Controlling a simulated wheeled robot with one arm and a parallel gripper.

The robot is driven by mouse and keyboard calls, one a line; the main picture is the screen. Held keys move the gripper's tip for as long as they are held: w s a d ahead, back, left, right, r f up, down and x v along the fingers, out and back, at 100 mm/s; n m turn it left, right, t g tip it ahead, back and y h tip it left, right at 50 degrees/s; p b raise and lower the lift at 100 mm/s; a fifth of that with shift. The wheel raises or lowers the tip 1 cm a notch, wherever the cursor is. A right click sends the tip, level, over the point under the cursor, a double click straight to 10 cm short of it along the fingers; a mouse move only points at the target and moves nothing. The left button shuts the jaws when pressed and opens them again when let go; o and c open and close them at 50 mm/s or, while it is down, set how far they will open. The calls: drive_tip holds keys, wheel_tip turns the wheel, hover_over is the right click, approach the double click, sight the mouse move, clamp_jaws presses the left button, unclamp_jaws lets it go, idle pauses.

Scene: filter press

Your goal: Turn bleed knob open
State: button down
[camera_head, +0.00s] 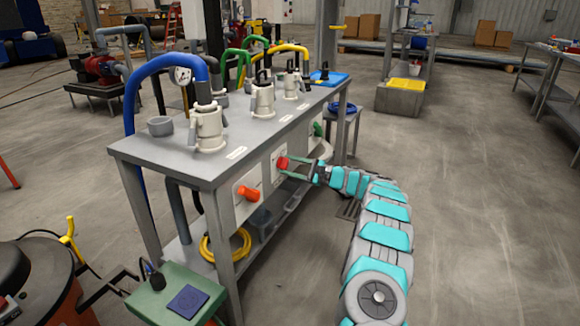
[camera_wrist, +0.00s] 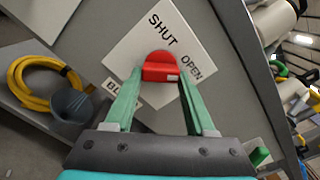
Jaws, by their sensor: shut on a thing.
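The red bleed knob (camera_wrist: 160,70) sits on a white plate (camera_wrist: 133,47) on the bench front. In the wrist view the plate reads SHUT above the knob and OPEN to its right. A lower label starting "BL" is partly hidden by a finger. My gripper (camera_wrist: 160,77) has its two green fingers on either side of the knob, shut on it. In the head view the red knob (camera_head: 282,162) shows at the tip of my gripper (camera_head: 291,168). I cannot tell which marking the knob points to.
An orange knob (camera_head: 248,192) juts out left of the red one, and a green knob (camera_head: 318,130) is to the right. A yellow hose coil (camera_head: 226,246) lies on the lower shelf. The floor right of my arm is clear.

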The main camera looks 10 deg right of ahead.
drive_tip(key=shift+c, duration=1.2)
unclamp_jaws()
drive_tip(key=shift+d, duration=0.1)
drive_tip(key=v, duration=0.7)
drive_tip(key=shift+s+d+b, duration=0.2)
drive_tip(key=shift+s+b, duration=0.05)
drive_tip(key=shift+b, duration=0.15)
